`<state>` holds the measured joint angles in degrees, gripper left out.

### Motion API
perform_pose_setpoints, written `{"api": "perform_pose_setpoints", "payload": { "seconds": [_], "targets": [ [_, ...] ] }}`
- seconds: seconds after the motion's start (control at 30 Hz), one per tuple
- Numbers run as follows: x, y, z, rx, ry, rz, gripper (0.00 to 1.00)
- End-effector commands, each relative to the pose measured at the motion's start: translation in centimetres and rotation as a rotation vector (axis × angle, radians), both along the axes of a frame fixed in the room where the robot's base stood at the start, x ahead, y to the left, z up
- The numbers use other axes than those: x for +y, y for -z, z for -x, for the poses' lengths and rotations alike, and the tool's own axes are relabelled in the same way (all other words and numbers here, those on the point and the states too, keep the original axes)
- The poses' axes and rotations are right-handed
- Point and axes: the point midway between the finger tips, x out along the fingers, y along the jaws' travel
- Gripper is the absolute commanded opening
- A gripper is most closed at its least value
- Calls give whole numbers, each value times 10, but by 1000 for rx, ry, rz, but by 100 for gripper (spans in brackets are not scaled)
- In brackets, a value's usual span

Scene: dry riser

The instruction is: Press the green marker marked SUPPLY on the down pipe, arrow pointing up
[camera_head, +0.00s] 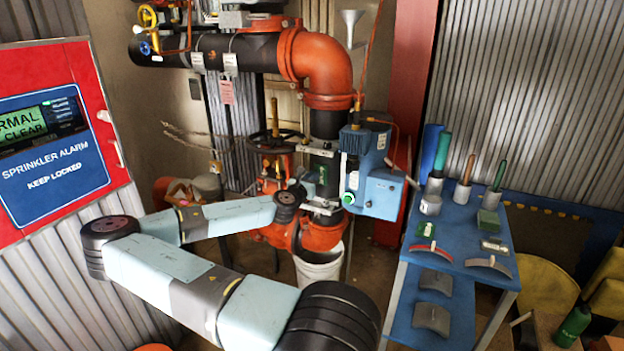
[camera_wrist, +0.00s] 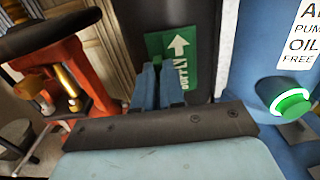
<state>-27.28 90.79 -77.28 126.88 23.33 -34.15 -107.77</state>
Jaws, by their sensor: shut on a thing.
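The green marker (camera_wrist: 172,45) has a white arrow pointing up and white SUPPLY lettering running along its side. It lies in front of the dark down pipe (camera_wrist: 208,25) in the wrist view, roughly flat to it; I cannot tell if its whole back touches. My gripper's blue fingers (camera_wrist: 165,75) are shut on the marker's lower part and hide some of it. In the head view, the marker (camera_head: 322,174) shows small and green on the pipe, between the red elbow above and red fittings below.
A blue box (camera_head: 365,170) with a lit green button (camera_wrist: 292,103) stands close right of the pipe. A red valve with a black handwheel (camera_head: 275,140) is close left. A blue shelf trolley (camera_head: 458,240) with tools stands right; a white bucket (camera_head: 318,268) is below.

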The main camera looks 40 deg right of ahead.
Motion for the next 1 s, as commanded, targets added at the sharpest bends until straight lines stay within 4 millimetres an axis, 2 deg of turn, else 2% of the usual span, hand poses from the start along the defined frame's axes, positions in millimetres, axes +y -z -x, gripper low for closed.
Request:
{"api": "perform_pose_setpoints", "payload": {
  "seconds": [1.0],
  "targets": [
    [-5, 0, -2, 0, 0, 0, 0]
  ]
}}
